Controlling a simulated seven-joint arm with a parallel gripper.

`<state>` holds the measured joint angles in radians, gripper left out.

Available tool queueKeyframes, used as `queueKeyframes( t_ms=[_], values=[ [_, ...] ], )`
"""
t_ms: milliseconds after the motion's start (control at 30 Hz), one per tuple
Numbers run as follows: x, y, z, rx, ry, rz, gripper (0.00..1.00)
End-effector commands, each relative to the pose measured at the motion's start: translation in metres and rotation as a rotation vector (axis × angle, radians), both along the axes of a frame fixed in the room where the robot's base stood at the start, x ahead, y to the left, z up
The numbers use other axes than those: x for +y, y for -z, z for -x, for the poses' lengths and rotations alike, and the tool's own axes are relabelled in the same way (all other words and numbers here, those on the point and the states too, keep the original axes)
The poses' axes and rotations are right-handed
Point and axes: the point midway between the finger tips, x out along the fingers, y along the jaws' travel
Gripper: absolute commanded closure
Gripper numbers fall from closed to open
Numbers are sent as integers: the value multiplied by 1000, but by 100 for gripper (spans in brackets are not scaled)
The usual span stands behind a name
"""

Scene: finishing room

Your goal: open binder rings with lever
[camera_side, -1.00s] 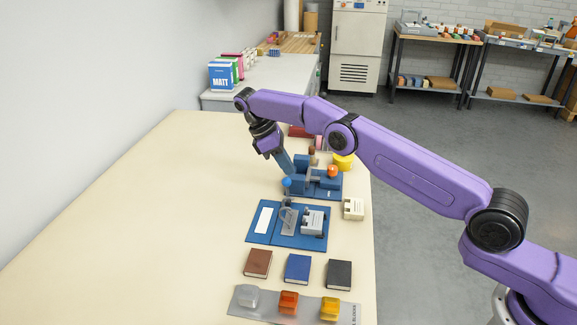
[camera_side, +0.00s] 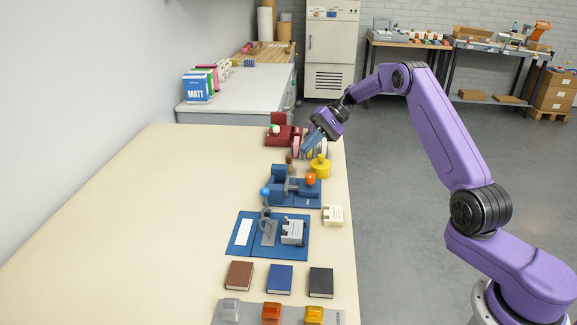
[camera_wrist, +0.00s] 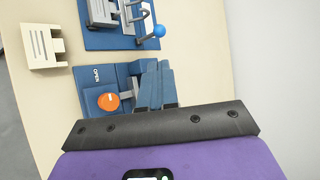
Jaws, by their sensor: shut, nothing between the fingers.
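A blue binder (camera_side: 242,251) lies open on the table in the side view, with metal rings and a grey mechanism. A lever with a blue ball (camera_side: 265,191) rises at its far edge; the ball also shows in the wrist view (camera_wrist: 159,30). Beyond the binder is a blue fixture (camera_side: 279,172) with an orange knob (camera_side: 311,179). In the wrist view the knob (camera_wrist: 108,101) stands beside the word OPEN. My gripper (camera_side: 305,153) is shut and empty, above the table beyond the fixture, apart from the ball. I cannot tell whether the rings are open.
A yellow knobbed object (camera_side: 320,167) and a red device (camera_side: 280,137) stand near my gripper. A cream block (camera_side: 333,215) sits right of the binder. Brown (camera_side: 239,275), blue (camera_side: 280,279) and black (camera_side: 321,282) books lie nearer. The table's left side is clear.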

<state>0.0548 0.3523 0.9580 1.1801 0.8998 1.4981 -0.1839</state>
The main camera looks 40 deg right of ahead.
Motion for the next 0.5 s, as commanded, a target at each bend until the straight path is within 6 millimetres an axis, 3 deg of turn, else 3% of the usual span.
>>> queueKeyframes(
  t_ms=[500],
  values=[
    [75, 51, -4, 1, -10, 2, 100]
  ],
)
